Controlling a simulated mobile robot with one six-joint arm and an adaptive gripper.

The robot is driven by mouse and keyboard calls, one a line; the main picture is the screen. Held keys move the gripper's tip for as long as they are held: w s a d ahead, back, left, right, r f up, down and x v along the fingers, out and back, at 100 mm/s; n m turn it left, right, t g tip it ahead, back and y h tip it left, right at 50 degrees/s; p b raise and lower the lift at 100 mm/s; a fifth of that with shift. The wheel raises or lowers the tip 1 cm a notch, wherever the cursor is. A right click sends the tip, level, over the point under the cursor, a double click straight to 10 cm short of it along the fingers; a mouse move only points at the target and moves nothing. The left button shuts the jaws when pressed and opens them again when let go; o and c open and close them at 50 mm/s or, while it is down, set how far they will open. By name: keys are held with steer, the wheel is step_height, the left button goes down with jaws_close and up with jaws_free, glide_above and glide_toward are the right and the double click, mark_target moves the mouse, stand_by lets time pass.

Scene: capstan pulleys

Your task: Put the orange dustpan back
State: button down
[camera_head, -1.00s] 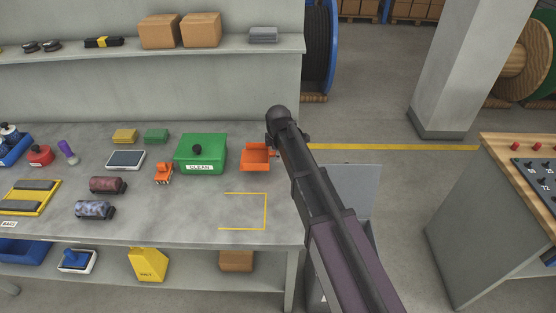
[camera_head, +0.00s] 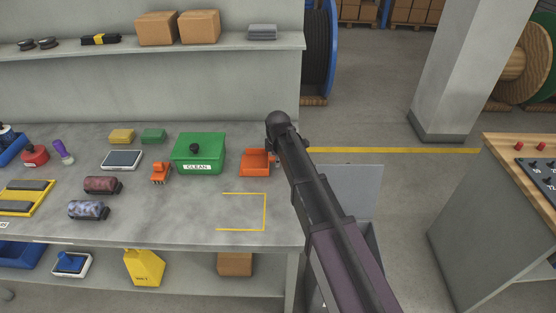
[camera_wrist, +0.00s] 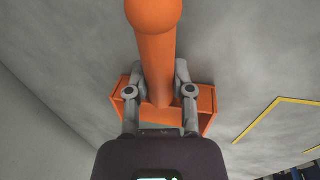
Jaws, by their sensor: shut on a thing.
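The orange dustpan (camera_head: 255,162) is at the right end of the grey bench, right of the green CLEAN box, in the head view. In the wrist view the dustpan (camera_wrist: 205,104) has its thick handle between the fingers of my gripper (camera_wrist: 160,88), which is shut on it. My arm hides part of the dustpan's right side in the head view, and the fingers hardly show there. I cannot tell whether the dustpan touches the bench top. A yellow outline (camera_head: 265,212) marks a bare patch on the bench, in front of the dustpan.
The green CLEAN box (camera_head: 198,153) stands close left of the dustpan. A small orange object (camera_head: 160,173), a grey-topped tray (camera_head: 122,160) and two dark rolls (camera_head: 102,185) lie further left. A shelf (camera_head: 150,50) with boxes runs above the back. The outlined patch is clear.

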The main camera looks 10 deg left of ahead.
steer(key=shift+c, duration=2.4)
jaws_free()
steer(key=shift+f, duration=0.1)
steer(key=shift+r, duration=0.2)
step_height(320, 180, up, 12)
steer(key=s+p, duration=0.2)
steer(key=p, duration=1)
steer(key=shift+s+d+f, duration=0.15)
steer(key=shift+d, duration=0.15)
steer(key=s+d+m, duration=0.5)
steer(key=d+m, duration=0.2)
steer(key=d, duration=0.5)
steer(key=s+d+m+g, duration=0.1)
steer(key=s+d+m, duration=0.5)
steer(key=d, duration=0.5)
steer(key=s+d+m+g, duration=0.1)
steer(key=s+d+m, duration=0.4)
steer(key=d+m, duration=0.3)
steer(key=shift+s+d+f+h, duration=0.2)
steer(key=shift+s+d+h, duration=0.1)
steer(key=shift+d, duration=2.05)
